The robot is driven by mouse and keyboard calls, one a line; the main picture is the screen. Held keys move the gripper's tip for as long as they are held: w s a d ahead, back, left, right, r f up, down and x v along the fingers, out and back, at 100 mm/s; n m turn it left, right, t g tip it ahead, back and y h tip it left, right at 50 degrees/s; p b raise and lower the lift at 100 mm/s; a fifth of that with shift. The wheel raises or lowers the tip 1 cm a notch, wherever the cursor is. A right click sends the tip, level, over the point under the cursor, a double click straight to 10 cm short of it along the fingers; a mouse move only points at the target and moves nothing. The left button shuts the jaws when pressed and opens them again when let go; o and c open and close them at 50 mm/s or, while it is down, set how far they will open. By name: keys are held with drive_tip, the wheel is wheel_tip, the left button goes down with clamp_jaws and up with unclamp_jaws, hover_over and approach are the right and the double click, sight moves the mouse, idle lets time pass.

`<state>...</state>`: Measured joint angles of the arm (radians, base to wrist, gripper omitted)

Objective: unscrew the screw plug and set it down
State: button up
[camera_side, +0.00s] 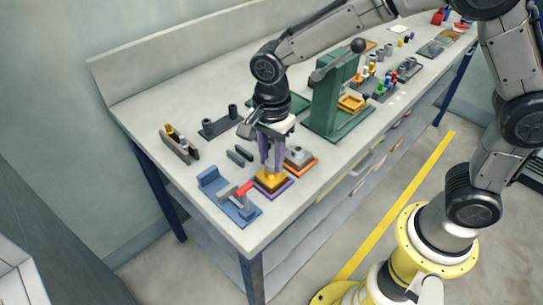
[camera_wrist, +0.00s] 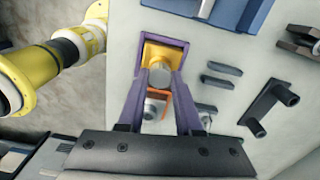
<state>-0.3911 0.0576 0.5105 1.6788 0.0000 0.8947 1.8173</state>
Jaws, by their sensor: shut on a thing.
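A yellow block (camera_side: 270,184) sits on a purple base (camera_side: 285,189) near the front of the bench. In the wrist view the yellow block (camera_wrist: 153,50) lies inside the purple base (camera_wrist: 142,60), with a round grey screw plug (camera_wrist: 160,74) at its middle. My gripper (camera_side: 270,169) points straight down over the block. Its two purple fingers (camera_wrist: 160,80) are shut on the screw plug, one on each side. In the side view the fingers hide the plug. I cannot tell whether its thread is still engaged in the block.
A grey block on an orange base (camera_side: 304,164) stands close behind to the right. A blue fixture with a red handle (camera_side: 230,197) stands to the left. Dark bars (camera_side: 239,155) lie behind. A green press (camera_side: 333,101) rises further right. The front left corner is bare.

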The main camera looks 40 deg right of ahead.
clamp_jaws()
drive_tip(key=n, duration=0.9)
drive_tip(key=shift+n, duration=0.4)
drive_tip(key=n, duration=0.4)
drive_tip(key=shift+r+n, duration=0.1)
drive_tip(key=shift+n, duration=0.2)
drive_tip(key=n, duration=0.4)
